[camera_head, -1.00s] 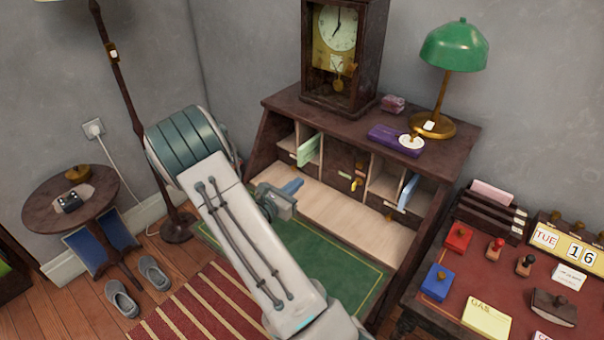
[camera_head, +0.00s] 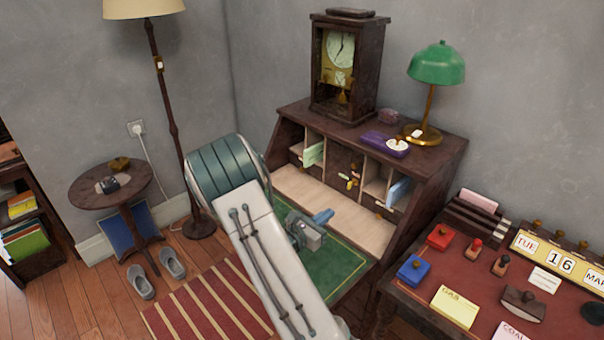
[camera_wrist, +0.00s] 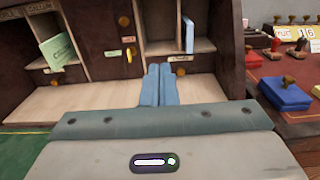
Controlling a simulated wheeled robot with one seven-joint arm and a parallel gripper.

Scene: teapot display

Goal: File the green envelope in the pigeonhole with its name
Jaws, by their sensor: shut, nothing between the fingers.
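The green envelope (camera_head: 313,153) stands tilted in a left pigeonhole of the dark wooden desk (camera_head: 436,166). It also shows in the wrist view (camera_wrist: 59,52), with writing too small to read for certain and a small label on the shelf edge below it. My gripper (camera_head: 325,216) is in front of the pigeonholes, over the green desk mat (camera_head: 340,262). Its blue fingers (camera_wrist: 159,84) are together and empty, apart from the envelope. A blue envelope (camera_head: 398,191) stands in a right pigeonhole (camera_wrist: 188,35).
A clock (camera_head: 345,68), purple box (camera_head: 384,140) and green lamp (camera_head: 436,64) stand on the desk top. A side table (camera_head: 400,290) with stamps, a letter rack and a calendar is at the right. The pale desk shelf (camera_head: 330,206) is clear.

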